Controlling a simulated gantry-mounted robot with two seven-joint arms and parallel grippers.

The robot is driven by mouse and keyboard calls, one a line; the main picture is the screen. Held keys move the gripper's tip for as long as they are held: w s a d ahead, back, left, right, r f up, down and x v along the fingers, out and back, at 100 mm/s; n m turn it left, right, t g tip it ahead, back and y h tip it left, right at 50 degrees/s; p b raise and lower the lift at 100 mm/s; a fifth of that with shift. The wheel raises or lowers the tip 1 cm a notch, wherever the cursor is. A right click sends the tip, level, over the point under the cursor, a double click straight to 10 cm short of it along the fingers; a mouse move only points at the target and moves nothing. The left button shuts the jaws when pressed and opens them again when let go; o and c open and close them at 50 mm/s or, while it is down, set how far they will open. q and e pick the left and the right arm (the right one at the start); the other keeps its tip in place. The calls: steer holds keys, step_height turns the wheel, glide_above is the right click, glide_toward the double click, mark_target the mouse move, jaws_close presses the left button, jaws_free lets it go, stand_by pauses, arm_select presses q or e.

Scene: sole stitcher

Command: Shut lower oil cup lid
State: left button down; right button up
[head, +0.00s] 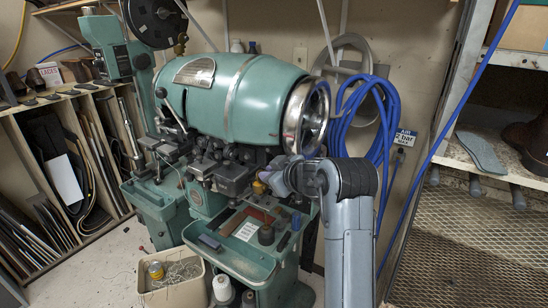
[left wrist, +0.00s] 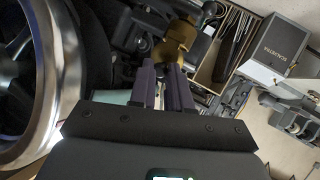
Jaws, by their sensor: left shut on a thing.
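The sole stitcher (head: 235,95) is a green machine with a barrel-shaped body and a chrome handwheel. A small brass oil cup (head: 259,187) sits low on its front, and it also shows in the left wrist view (left wrist: 178,42). My left gripper (head: 273,181) is at this cup, with its two fingers (left wrist: 165,70) pointing at the brass part. The fingers are shut on the brass lid, though a narrow gap shows between them. The lid's exact angle is too small and partly hidden to tell. My right gripper is not in view.
The chrome handwheel (head: 306,115) is close beside my left gripper and fills the left of the wrist view (left wrist: 45,80). A green tool tray (head: 238,262) with small items is below. A blue hose (head: 370,110) hangs on the wall, and a metal shelf (head: 480,240) stands at right.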

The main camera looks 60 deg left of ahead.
arm_select(q)
steer(key=a+t+h+p, duration=0.1)
steer(key=h+p, duration=0.1)
steer(key=p, duration=0.3)
steer(key=s+a+n+t+h+p, duration=0.1)
steer(key=h+p, duration=0.2)
steer(key=p, duration=0.2)
steer(key=s+a+n+t+h+p, duration=0.1)
steer(key=h+p, duration=0.2)
steer(key=p, duration=0.2)
steer(key=shift+a+r+t, duration=0.2)
steer(key=shift+r+t, duration=0.1)
steer(key=shift+t, duration=0.1)
steer(key=shift+s+a+f+t+h+p, duration=0.1)
steer(key=shift+a+f+t+h+p, duration=0.2)
steer(key=shift+h+p, duration=0.45)
steer(key=shift+f+p, duration=0.2)
steer(key=shift+p, duration=0.2)
steer(key=shift+f, duration=0.1)
steer(key=c, duration=1.1)
jaws_free()
